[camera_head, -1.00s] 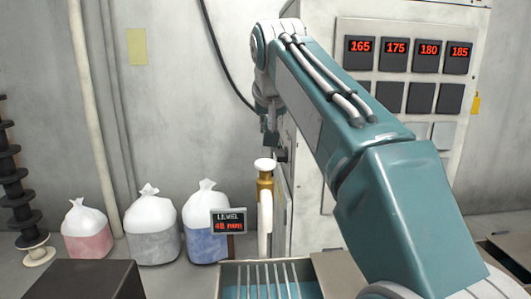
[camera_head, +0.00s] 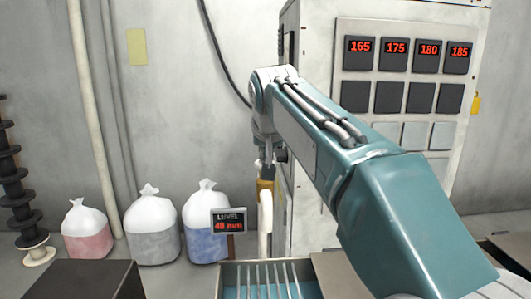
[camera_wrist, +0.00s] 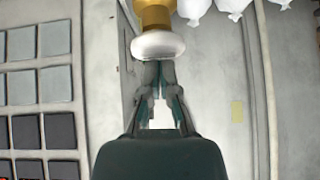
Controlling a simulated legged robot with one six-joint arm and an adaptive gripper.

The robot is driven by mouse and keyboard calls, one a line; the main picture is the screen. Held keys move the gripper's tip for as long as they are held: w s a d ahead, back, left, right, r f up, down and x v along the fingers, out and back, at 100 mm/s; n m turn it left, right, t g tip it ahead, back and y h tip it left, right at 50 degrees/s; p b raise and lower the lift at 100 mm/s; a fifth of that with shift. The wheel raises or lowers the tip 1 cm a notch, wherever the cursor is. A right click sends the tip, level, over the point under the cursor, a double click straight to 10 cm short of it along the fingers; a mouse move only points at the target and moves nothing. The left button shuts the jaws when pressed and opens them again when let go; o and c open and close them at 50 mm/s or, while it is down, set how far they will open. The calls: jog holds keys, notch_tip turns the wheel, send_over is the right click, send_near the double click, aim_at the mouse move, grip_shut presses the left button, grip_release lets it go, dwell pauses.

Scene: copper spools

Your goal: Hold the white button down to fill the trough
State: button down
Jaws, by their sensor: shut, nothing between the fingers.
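The white button (camera_wrist: 158,45) sits on a brass valve body (camera_wrist: 153,15) in the wrist view. In the head view my gripper covers the button, and the brass body (camera_head: 265,187) shows below it. My gripper (camera_head: 267,172) points down, shut and empty, above the valve. In the wrist view its fingertips (camera_wrist: 155,68) meet the button's edge; I cannot tell if the button is pressed in. The trough (camera_head: 219,284) shows at the bottom of the head view, with pale bars and blue liquid. The level display (camera_head: 229,220) reads about 49 mm, blurred.
A white spout pipe (camera_head: 265,222) drops from the valve. A tall control cabinet (camera_head: 312,60) with red number displays stands behind my arm. Several tied bags (camera_head: 152,225) stand on the left by the wall. A dark box (camera_head: 80,280) is at the front left.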

jog(key=shift+f, duration=1.1)
jog(key=shift+s, duration=0.1)
jog(key=v, duration=1.2)
jog(key=shift+r, duration=0.2)
jog(key=s+d+f, duration=0.3)
jog(key=s+f, duration=0.4)
jog(key=f, duration=0.3)
jog(key=s+d+f+g, duration=0.1)
jog(key=s+d+f, duration=0.3)
jog(key=s+f, duration=0.4)
jog(key=s+d+f+g, duration=0.1)
jog(key=s+d+f, duration=0.3)
jog(key=s+f, duration=0.4)
notch_tip(320, 180, down, 4)
jog(key=shift+s+f, duration=0.15)
jog(key=shift+s, duration=0.1)
dwell(0.3)
